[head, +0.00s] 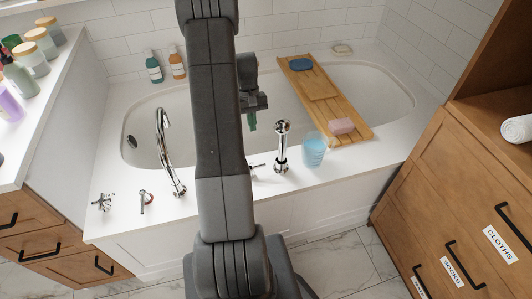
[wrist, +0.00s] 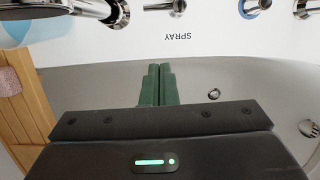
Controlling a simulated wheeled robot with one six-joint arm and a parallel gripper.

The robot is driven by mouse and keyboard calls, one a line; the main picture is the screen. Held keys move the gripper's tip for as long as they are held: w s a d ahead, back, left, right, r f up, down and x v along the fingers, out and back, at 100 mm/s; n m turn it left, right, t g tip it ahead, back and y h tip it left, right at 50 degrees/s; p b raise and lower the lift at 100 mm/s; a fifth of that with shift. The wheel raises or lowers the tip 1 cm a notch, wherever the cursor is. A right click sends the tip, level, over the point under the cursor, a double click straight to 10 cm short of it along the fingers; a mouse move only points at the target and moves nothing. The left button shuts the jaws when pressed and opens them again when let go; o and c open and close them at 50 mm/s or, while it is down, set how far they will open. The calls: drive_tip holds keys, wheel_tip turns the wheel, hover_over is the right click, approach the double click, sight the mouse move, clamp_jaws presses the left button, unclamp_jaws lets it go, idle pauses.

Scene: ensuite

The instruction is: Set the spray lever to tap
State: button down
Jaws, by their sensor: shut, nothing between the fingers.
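The chrome spray lever (wrist: 163,6) lies at the top edge of the wrist view, cut off by the frame. The word SPRAY (wrist: 180,36) is printed upside down on the white rim below it. In the head view the lever (head: 257,167) shows just right of my arm, partly hidden by it; I cannot tell its exact setting. My gripper (wrist: 158,85) has its green fingers shut together and empty. In the head view the gripper (head: 252,126) hangs over the tub, beyond the lever and apart from it.
A chrome hand shower (head: 282,148) stands right of the lever, beside a blue cup (head: 314,150). A curved spout (head: 163,150) stands left of my arm. A blue-ringed tap (wrist: 255,8) is near the lever. A wooden caddy (head: 350,115) spans the tub.

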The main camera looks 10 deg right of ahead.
drive_tip(key=shift+w+d+f, duration=0.25)
drive_tip(key=shift+f, duration=0.1)
drive_tip(key=x, duration=0.9)
drive_tip(key=shift+s+a+f, duration=0.1)
drive_tip(key=shift+s+f, duration=0.05)
drive_tip(key=s, duration=0.1)
drive_tip(key=s+f, duration=0.1)
drive_tip(key=s, duration=0.1)
drive_tip(key=shift+s+f, duration=0.2)
drive_tip(key=shift+s, duration=0.3)
